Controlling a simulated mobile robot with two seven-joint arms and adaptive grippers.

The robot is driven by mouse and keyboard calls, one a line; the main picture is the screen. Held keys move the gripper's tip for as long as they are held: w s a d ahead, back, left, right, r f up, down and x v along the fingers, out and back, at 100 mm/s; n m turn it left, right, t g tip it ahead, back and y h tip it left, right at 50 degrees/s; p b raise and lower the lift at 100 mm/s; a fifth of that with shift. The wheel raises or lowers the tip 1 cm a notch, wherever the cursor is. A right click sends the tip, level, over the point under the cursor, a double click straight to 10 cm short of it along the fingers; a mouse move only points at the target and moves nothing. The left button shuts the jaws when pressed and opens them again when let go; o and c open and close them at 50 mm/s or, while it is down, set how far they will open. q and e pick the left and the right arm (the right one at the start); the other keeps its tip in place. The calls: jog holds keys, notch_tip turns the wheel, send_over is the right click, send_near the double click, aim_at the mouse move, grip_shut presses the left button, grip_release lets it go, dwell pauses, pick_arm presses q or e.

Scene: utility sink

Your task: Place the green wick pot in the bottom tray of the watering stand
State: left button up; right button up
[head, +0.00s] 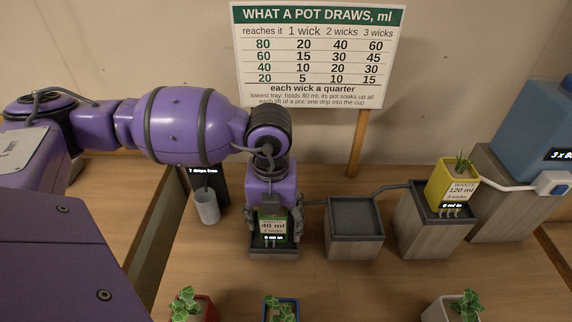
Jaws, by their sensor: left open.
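The green wick pot (272,226) has a label reading 40 ml and stands upright in the bottom tray (273,253), the lowest, leftmost block of the watering stand. My left gripper (272,236) comes down over the pot from above, with open fingers on either side of it. The gripper hides the pot's top, and I cannot tell whether the fingers touch it. The stand's middle tray (356,213) is empty. A yellow pot (453,187) marked 120 ml sits in the higher tray (424,212) to the right. My right gripper is not in view.
A grey cup (207,207) stands left of the bottom tray under a dark display (209,181). A blue tank (540,122) is at the right. A red pot (194,306), blue pot (281,309) and white pot (452,307) line the front. A sign (317,57) stands behind.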

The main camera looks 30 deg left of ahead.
pick_arm(q)
jog(key=shift+r, duration=0.5)
notch_tip(320, 180, up, 12)
jog(key=shift+f, duration=0.25)
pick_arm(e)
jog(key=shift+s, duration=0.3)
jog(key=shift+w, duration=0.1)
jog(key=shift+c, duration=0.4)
